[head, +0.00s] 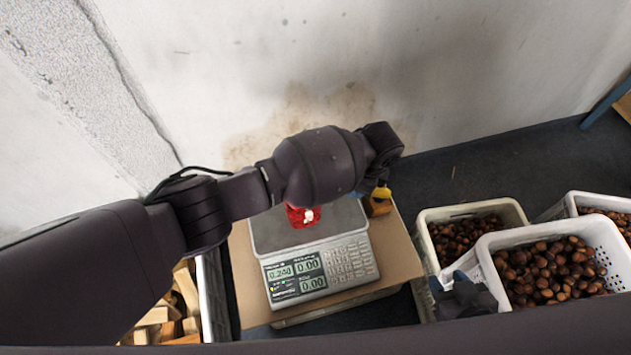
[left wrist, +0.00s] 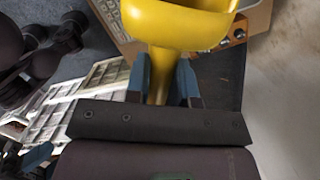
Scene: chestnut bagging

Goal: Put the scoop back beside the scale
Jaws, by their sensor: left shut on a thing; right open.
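The yellow scoop (left wrist: 180,22) is held in my left gripper (left wrist: 163,85), whose blue fingers close on its handle. In the head view only a small part of the scoop (head: 381,192) shows beneath my left arm, by the right back corner of the scale. The grey scale (head: 322,268) sits on a cardboard sheet (head: 400,252), and its display is lit. A red bag (head: 301,214) lies on its pan, partly hidden by my arm. My right gripper (head: 450,285) is open at the front of the chestnut crates, well away from the scoop.
White crates of chestnuts (head: 490,238) stand to the right of the scale. A brown object (head: 378,206) is on the cardboard at the scale's back right. A crate of wood pieces (head: 210,300) is to the left. A stained wall (head: 300,90) rises behind.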

